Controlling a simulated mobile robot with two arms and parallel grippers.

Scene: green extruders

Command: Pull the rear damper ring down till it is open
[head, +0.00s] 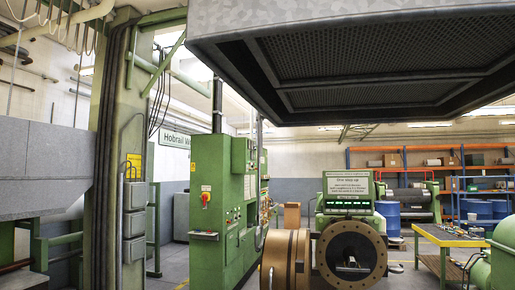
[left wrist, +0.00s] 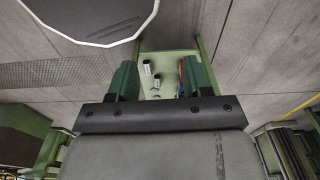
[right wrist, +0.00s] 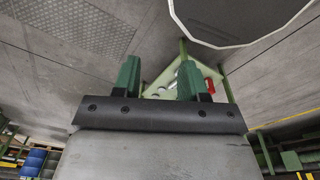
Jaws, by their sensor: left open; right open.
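I cannot clearly pick out the rear damper ring in any view. In the head view a large grey hood (head: 350,60) with dark mesh panels hangs overhead at the upper right. Several thin loops (head: 62,22) hang at the top left; I cannot tell whether one is the ring. My left gripper (left wrist: 160,76) is open, its two green fingers apart with nothing between them. My right gripper (right wrist: 158,76) is also open and empty. Neither gripper shows in the head view.
A green control cabinet (head: 215,190) stands centre left, behind a green column (head: 113,130). A machine with a round flange (head: 350,255) stands ahead. A workbench (head: 450,236) and shelves stand at right. A dark, pale-rimmed shape (left wrist: 85,15) tops the left wrist view.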

